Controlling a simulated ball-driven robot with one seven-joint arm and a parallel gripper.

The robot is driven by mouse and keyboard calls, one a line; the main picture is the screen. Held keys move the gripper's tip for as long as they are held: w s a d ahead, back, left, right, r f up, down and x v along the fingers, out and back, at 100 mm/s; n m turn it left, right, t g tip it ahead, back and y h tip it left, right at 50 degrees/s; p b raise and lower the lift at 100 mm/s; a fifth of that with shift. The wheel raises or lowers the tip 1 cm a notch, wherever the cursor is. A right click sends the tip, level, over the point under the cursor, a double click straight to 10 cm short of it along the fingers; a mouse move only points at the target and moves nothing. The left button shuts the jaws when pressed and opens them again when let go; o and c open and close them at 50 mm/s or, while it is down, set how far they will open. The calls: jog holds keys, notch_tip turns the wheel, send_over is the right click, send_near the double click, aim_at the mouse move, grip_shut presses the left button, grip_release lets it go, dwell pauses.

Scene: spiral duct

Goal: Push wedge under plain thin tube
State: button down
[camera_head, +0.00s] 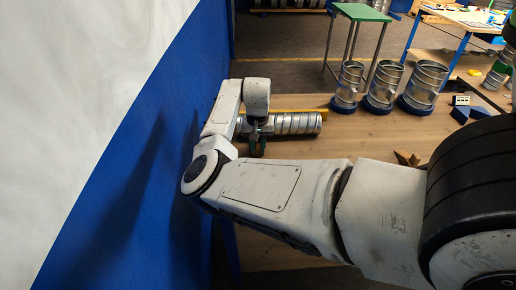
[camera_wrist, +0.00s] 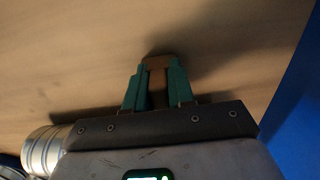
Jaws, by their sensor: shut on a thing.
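A silvery ribbed tube (camera_head: 292,123) lies on its side on the wooden table; I cannot tell if it is the plain thin tube. Its left end is hidden behind my arm. In the wrist view a tube end (camera_wrist: 42,150) shows at the lower left, beside my gripper. My gripper (camera_wrist: 158,82) has green fingers shut on a brown wooden wedge (camera_wrist: 157,64). The wedge is low over the table; I cannot tell if it touches. In the head view my gripper (camera_head: 257,150) points down at the near side of the lying tube, and the held wedge cannot be made out.
Another brown wedge (camera_head: 408,158) lies on the table (camera_head: 330,143) to the right. Three tubes stand upright in blue bases, one of them here (camera_head: 382,84). A yellow strip (camera_head: 312,111) lies behind the lying tube. A blue wall (camera_head: 150,120) is close on the left.

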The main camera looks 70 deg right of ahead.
jog(key=shift+w+d+b, duration=0.35)
jog(key=shift+d+b, duration=0.15)
jog(key=shift+d, duration=0.35)
jog(key=shift+w+d, duration=0.15)
jog(key=shift+d, duration=0.2)
jog(key=shift+w+d+b, duration=0.1)
jog(key=shift+d+b, duration=0.1)
jog(key=shift+b, duration=0.15)
jog(key=c, duration=0.9)
grip_release()
jog(key=shift+r, duration=0.1)
notch_tip(320, 180, up, 11)
jog(key=shift+f+b, duration=0.15)
jog(key=shift+b, duration=0.55)
